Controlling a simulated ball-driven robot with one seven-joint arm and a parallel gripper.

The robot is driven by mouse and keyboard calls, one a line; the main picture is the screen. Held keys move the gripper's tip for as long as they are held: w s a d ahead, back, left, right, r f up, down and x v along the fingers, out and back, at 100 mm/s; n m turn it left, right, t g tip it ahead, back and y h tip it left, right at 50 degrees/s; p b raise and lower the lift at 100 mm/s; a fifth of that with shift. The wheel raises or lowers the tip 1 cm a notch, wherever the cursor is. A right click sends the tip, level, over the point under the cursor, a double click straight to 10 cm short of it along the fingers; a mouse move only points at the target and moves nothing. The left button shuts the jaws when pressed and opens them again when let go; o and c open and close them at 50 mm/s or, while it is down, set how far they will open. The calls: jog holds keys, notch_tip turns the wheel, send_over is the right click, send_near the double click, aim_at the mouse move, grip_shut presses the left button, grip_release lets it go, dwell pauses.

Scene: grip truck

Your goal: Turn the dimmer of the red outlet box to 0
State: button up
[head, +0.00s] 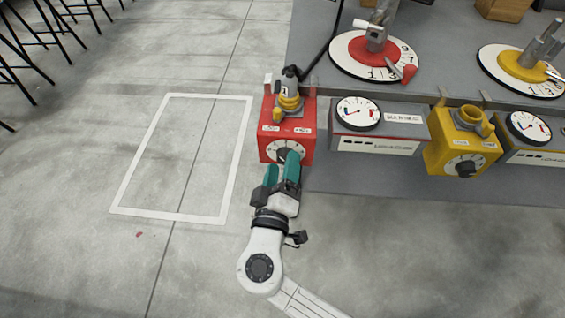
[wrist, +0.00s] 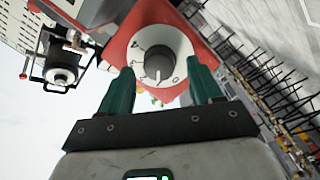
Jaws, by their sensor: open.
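The red outlet box (head: 306,146) hangs at the left end of the grey bench. Its front carries a white round dial with a dark dimmer knob (head: 286,154). In the wrist view the red box (wrist: 118,52) shows tilted, and its grey knob (wrist: 158,62) sits in the middle of the white dial. A thin line on the knob points down in that view; the dial's marks are too small to read surely. My gripper (head: 282,163), with green fingers, is open right in front of the dial. In the wrist view the knob appears between the fingertips (wrist: 159,68); I cannot tell whether they touch it.
A grey meter box (head: 375,146) hangs right of the red box, then a yellow outlet box (head: 447,158). A plug with a black cable (head: 290,88) stands on the red box. Red and yellow dial discs lie on the bench (head: 440,70).

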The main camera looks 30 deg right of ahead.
jog(key=shift+w+d, duration=0.4)
jog(key=shift+w, duration=0.05)
jog(key=c, duration=1)
jog(key=shift+c, duration=0.2)
jog(key=shift+n, duration=0.3)
jog(key=n, duration=0.3)
jog(key=shift+p, duration=0.3)
jog(key=shift+f+n+t+p, duration=0.15)
jog(key=shift+n+t+p, duration=0.3)
jog(key=shift+n, duration=1.85)
